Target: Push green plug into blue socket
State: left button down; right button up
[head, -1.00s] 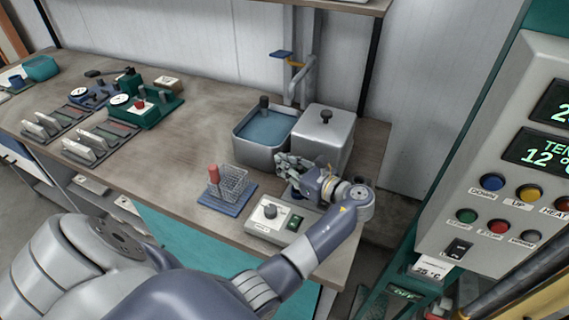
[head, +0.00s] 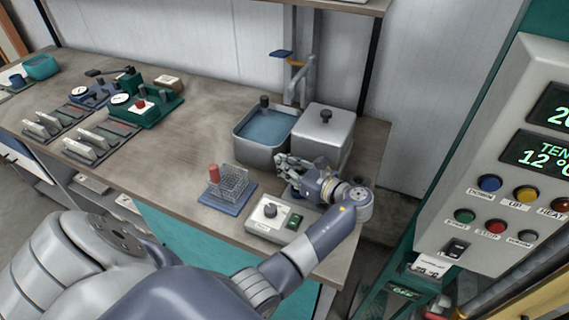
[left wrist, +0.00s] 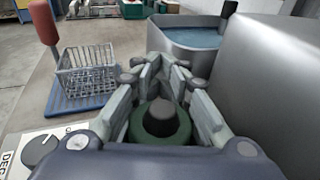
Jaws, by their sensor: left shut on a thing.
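My left gripper (head: 283,164) is beside the metal boxes at the right of the bench in the head view. In the left wrist view its fingers (left wrist: 155,70) close around a round green plug (left wrist: 160,128) with a dark knob on top. The plug is upright between the fingers. In the head view the hand hides the plug. No blue socket shows clearly; a bit of dark blue (head: 291,192) lies below the hand, and I cannot tell whether it is the socket. My right gripper is not in view.
A closed steel box (head: 325,135) and a water basin (head: 262,150) stand behind the hand. A wire basket with a red handle (head: 214,173) and a white dial box (head: 268,212) are nearby. A control panel (head: 480,190) stands at the right. The bench's middle is clear.

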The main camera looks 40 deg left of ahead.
pick_arm(q)
jog(key=shift+f+b, duration=0.45)
jog(key=shift+f, duration=0.8)
jog(key=c, duration=1.4)
grip_release()
jog(key=d, duration=0.5)
jog(key=d+r, duration=0.1)
jog(key=d, duration=0.1)
jog(key=shift+s+d+r, duration=0.1)
jog(key=shift+s+d, duration=0.1)
jog(key=shift+s, duration=0.2)
